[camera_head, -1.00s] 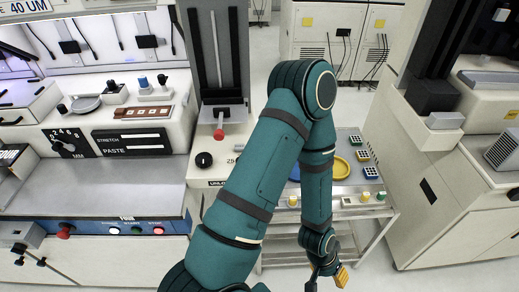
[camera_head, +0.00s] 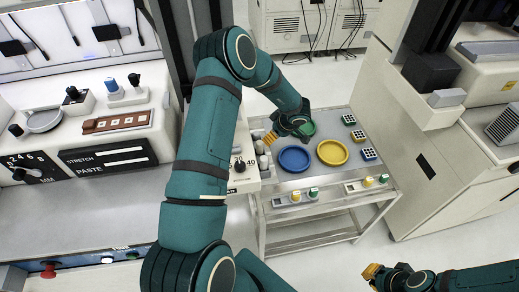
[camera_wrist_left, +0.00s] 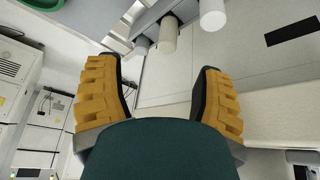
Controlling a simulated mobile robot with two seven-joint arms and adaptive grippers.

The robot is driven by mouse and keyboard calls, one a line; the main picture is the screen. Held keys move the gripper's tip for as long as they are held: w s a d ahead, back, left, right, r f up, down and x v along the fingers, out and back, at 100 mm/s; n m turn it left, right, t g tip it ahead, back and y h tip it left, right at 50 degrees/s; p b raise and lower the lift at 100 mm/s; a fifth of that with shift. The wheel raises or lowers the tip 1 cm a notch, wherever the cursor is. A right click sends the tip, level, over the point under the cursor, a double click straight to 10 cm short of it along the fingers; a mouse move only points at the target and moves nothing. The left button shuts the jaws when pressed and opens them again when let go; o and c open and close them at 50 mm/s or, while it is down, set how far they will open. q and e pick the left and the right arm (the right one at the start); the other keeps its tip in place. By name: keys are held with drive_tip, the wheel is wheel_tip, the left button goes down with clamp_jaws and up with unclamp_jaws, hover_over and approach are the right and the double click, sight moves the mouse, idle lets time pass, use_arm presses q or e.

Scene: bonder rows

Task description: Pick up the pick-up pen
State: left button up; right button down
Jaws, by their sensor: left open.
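I cannot make out for sure which thing is the pick-up pen. Several pale cylinders (camera_head: 262,160) stand in a row at the cart's left side, beside my left gripper (camera_head: 270,138). In the left wrist view, pale cylinders (camera_wrist_left: 168,36) show beyond and above the open fingers, apart from them. The left gripper (camera_wrist_left: 158,70) is open, with nothing visible between its orange pads. My right gripper (camera_head: 371,272) is low at the bottom right, away from the cart; its opening does not show.
The metal cart (camera_head: 330,200) holds a blue dish (camera_head: 294,159), a yellow dish (camera_head: 333,153) and a green dish (camera_head: 306,129) partly behind the gripper. Small blocks (camera_head: 349,120) line its right side. A machine (camera_head: 110,150) stands at left, a cabinet (camera_head: 425,165) at right.

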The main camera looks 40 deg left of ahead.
sight(262, 143)
use_arm(q)
drive_tip(key=shift+n+g+h, duration=0.4)
drive_tip(key=shift+n+g, duration=0.3)
drive_tip(key=shift+n, duration=0.1)
drive_tip(key=x, duration=0.2)
drive_tip(key=a+b+x, duration=0.1)
drive_tip(key=x, duration=0.5)
drive_tip(key=shift+s+a+r+b, duration=0.1)
drive_tip(key=shift+a+r+b, duration=0.15)
drive_tip(key=shift+r+b, duration=0.05)
drive_tip(key=shift+b+x, duration=0.6)
drive_tip(key=shift+x, duration=2.2)
drive_tip(key=shift+a+r, duration=0.1)
drive_tip(key=shift+a, duration=0.05)
clamp_jaws()
